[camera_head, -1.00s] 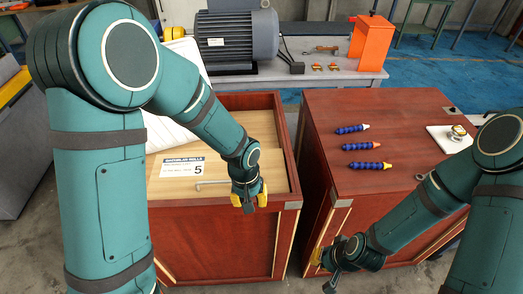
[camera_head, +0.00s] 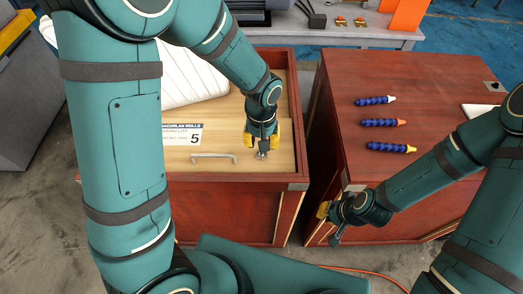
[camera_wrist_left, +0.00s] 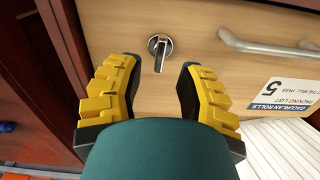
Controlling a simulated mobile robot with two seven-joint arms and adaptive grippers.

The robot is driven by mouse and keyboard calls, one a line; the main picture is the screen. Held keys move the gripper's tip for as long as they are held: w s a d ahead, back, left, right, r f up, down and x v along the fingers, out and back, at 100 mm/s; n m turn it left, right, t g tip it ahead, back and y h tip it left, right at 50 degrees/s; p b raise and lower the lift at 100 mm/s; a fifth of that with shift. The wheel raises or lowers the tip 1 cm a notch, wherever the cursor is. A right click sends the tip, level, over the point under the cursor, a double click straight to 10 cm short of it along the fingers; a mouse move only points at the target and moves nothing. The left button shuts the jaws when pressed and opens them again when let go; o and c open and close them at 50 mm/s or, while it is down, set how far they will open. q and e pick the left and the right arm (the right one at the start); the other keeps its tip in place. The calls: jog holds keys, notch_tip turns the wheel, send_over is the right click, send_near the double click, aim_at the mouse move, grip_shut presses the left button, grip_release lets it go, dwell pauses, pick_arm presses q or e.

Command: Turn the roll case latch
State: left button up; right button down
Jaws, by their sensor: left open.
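The roll case (camera_head: 290,187) is a red-brown wooden box with a light wood panel inside. The latch (camera_wrist_left: 160,46) is a small metal turn knob on that panel; in the left wrist view its lever points toward the gripper. It also shows in the head view (camera_head: 261,154), just below my left gripper (camera_head: 260,138). In the left wrist view the left gripper (camera_wrist_left: 158,85) is open, its yellow-padded fingers on either side of the latch's line and apart from it. My right gripper (camera_head: 328,222) hangs by the second cabinet's front edge; its fingers are too small to read.
A metal handle (camera_head: 214,157) and a white label (camera_head: 182,134) with a 5 are left of the latch. The case's side wall rises close to the right. Several blue hoses (camera_head: 382,123) lie on the neighbouring cabinet (camera_head: 440,100). A white quilted roll (camera_head: 190,85) lies behind.

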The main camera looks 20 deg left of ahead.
pick_arm(q)
notch_tip(320, 180, down, 4)
jog(key=b, duration=0.2)
jog(key=shift+f+b, duration=0.1)
jog(key=shift+b, duration=0.25)
grip_shut()
